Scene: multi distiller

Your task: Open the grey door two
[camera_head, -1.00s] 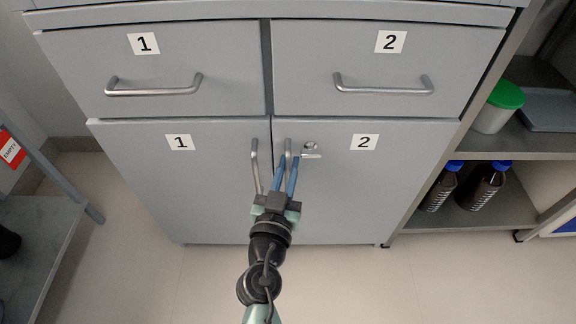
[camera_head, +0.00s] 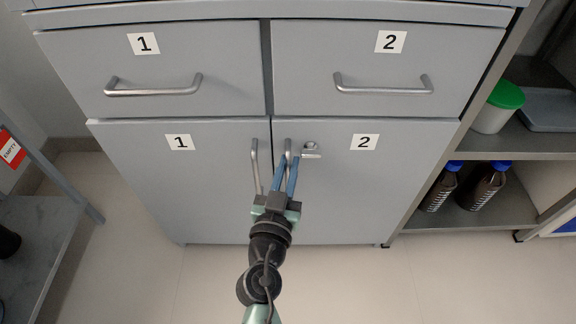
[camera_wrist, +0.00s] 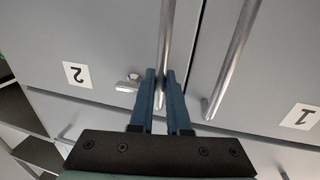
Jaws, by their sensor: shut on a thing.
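Grey door two (camera_head: 385,195) is the lower right cabinet door, marked with a white label 2, and it sits flush in the closed position. Its upright metal handle (camera_head: 288,148) is near its left edge; in the wrist view the handle (camera_wrist: 168,40) runs down between my fingers. My gripper (camera_head: 286,165) is shut on this handle, with a blue finger on each side; it also shows in the wrist view (camera_wrist: 162,77). A small metal lock with a key (camera_head: 311,151) is just right of the handle.
Door one (camera_head: 185,190), with its own upright handle (camera_head: 255,165), is close on the left. Two drawers with bar handles, drawer one (camera_head: 150,65) and drawer two (camera_head: 390,60), are above. A shelf with bottles (camera_head: 482,188) stands at right. The floor (camera_head: 340,285) in front is clear.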

